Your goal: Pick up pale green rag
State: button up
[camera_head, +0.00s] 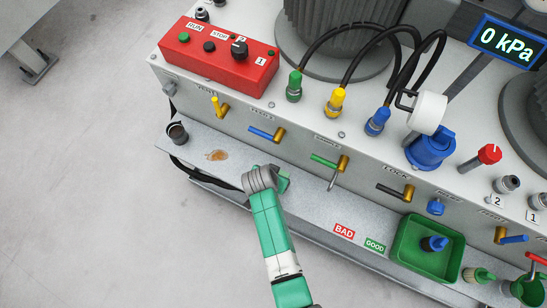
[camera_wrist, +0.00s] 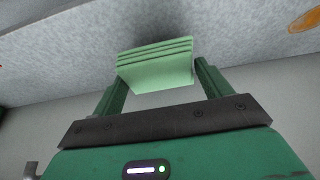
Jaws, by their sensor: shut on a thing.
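The pale green rag (camera_wrist: 156,66) is a folded, layered pad in the middle of the wrist view. My gripper (camera_wrist: 160,76) has one finger on each side of it and is shut on it. In the head view a small part of the rag (camera_head: 284,183) shows beside my gripper (camera_head: 278,178), over the grey lower ledge. My wrist hides most of it there. I cannot tell whether the rag touches the ledge.
A brown stain (camera_head: 217,155) and a dark cup (camera_head: 178,133) are on the ledge (camera_head: 310,205) to the left. A green tray (camera_head: 400,255) holding a blue-topped part stands right, past the BAD and GOOD labels. Valve handles, including a green one (camera_head: 325,160), stick out above the ledge.

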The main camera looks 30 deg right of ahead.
jog(key=s+r+p, duration=0.2)
jog(key=s+p, duration=0.3)
jog(key=s, duration=1.1)
jog(key=shift+d+p, duration=0.15)
jog(key=shift+p, duration=0.25)
